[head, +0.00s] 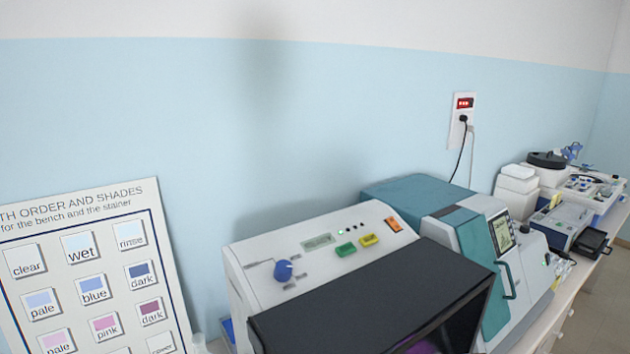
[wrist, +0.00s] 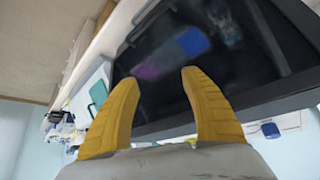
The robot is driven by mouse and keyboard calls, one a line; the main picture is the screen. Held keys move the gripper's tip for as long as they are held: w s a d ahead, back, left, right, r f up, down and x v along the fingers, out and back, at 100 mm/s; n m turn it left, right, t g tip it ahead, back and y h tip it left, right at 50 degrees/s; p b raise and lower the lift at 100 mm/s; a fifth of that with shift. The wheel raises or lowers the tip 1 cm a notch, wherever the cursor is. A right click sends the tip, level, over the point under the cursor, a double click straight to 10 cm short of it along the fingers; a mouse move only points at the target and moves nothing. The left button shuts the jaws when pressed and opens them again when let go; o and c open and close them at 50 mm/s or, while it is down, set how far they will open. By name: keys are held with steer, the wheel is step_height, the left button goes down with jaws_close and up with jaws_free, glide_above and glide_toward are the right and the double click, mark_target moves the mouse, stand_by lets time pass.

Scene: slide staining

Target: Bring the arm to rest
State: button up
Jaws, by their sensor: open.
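My gripper (wrist: 161,80) shows in the wrist view with two yellow fingers apart and nothing between them. Beyond the fingers is the dark glossy front of a machine (wrist: 225,55), apparently the black-fronted one in the head view. My gripper and arm do not show in the head view. The gap between the fingertips and the dark panel is hard to judge.
The white machine (head: 300,254) with a blue knob (head: 283,270) and black cover (head: 385,305) stands in front. A teal and white machine (head: 470,240) is to its right, with more equipment beyond. A shade chart (head: 85,215) leans at left. The wall above is mostly bare, with a socket (head: 462,122).

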step_height(320, 180, down, 17)
steer(key=b, duration=1.5)
steer(key=shift+f+b, duration=0.2)
steer(key=shift+b, duration=0.1)
